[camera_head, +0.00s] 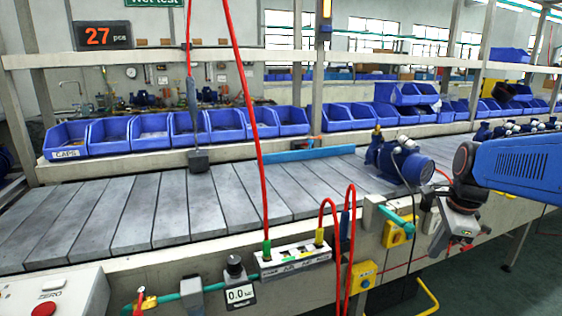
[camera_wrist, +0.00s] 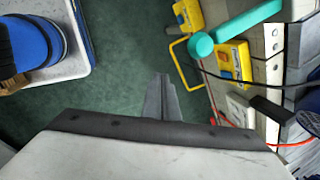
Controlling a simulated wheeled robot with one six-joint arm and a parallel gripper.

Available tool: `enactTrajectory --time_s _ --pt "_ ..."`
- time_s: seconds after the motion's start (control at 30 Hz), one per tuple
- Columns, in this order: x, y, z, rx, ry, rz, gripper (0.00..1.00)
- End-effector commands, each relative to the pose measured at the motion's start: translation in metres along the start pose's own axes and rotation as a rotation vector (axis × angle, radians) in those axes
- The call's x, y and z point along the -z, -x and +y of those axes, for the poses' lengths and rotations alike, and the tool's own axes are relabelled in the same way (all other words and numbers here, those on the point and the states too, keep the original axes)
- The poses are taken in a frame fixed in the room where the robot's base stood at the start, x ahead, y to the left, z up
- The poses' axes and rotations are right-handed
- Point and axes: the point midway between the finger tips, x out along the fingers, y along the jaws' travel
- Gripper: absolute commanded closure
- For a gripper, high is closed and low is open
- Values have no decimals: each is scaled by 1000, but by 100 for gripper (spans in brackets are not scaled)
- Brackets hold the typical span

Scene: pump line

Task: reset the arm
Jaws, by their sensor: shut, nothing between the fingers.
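My gripper shows in the wrist view (camera_wrist: 161,82), its fingers together with nothing between them. It hangs over green floor, beside the front side of the line. In the head view my arm comes in from the right edge and bends down at the wrist, in front of the conveyor's near edge. The fingertips are hard to make out there. A blue pump (camera_head: 405,160) lies on the conveyor (camera_head: 215,205), just left of my arm and apart from it.
A teal-handled valve (camera_head: 398,218) and yellow boxes (camera_head: 363,276) are on the line's front, close to my wrist; the teal handle also shows in the wrist view (camera_wrist: 235,28). Red hoses (camera_head: 252,130) hang at the middle. Blue bins (camera_head: 150,132) line the back. Floor at right is clear.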

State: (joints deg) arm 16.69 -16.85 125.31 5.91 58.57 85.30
Motion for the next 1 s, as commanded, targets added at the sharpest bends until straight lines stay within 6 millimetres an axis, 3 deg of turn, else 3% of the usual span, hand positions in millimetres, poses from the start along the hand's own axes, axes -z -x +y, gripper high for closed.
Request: enactTrajectory --time_s 0.3,0.6,0.8,1.0 --pt "-34 13 86 64 729 27 100" --pt "-47 9 161 117 1403 84 100" --pt "-48 2 193 138 1718 123 100" --pt "-47 -1 204 141 1823 138 100"
